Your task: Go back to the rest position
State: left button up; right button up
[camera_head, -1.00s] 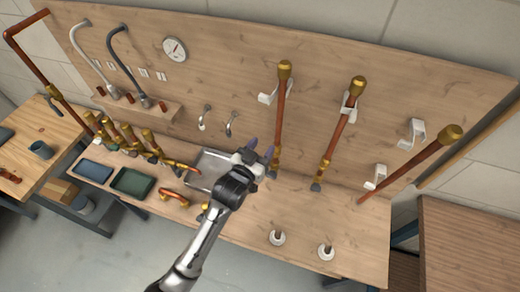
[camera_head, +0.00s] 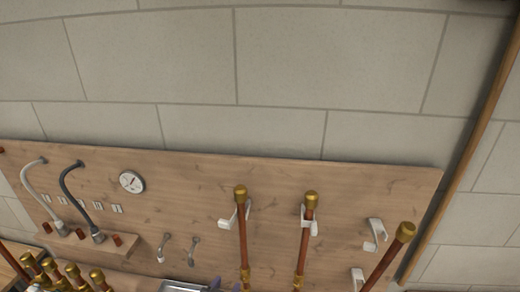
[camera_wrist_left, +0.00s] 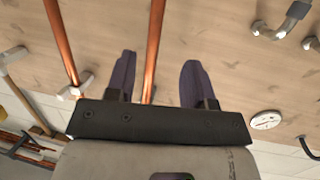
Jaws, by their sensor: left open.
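My left gripper shows in the left wrist view (camera_wrist_left: 158,80) with its two dark purple fingers spread apart and nothing held between them. A copper pipe (camera_wrist_left: 154,45) passes behind the gap between the fingers, against the wooden board. My right gripper is in neither view.
The wooden back board (camera_head: 190,200) carries copper pipes with brass caps (camera_head: 242,220), white hooks (camera_head: 376,234), a round gauge (camera_head: 131,182) and two curved hoses (camera_head: 80,195). A metal tray (camera_head: 183,287) shows at the bottom edge. Bare block wall (camera_head: 280,60) fills the upper part.

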pick_arm(q)
jog(key=s+a+f+g+y, duration=0.1)
jog(key=s+a+g, duration=0.2)
jog(key=s, duration=0.5)
jog(key=s+a+f+n+g+y, duration=0.15)
jog(key=s+a, duration=0.25)
jog(key=s, duration=0.4)
jog(key=s+a+g+y, duration=0.1)
jog(key=s+a+g, duration=0.2)
jog(key=s, duration=0.5)
jog(key=s+a+f+g, duration=0.1)
jog(key=s+f+g, duration=0.1)
jog(key=s+f, duration=0.3)
jog(key=s+a+f+g, duration=0.1)
jog(key=s+f+g, duration=0.15)
jog(key=s, duration=0.55)
notch_tip(320, 180, up, 15)
jog(key=p, duration=1.6)
jog(key=shift+d+t, duration=0.2)
jog(key=shift+t, duration=0.1)
jog(key=shift+y, duration=0.25)
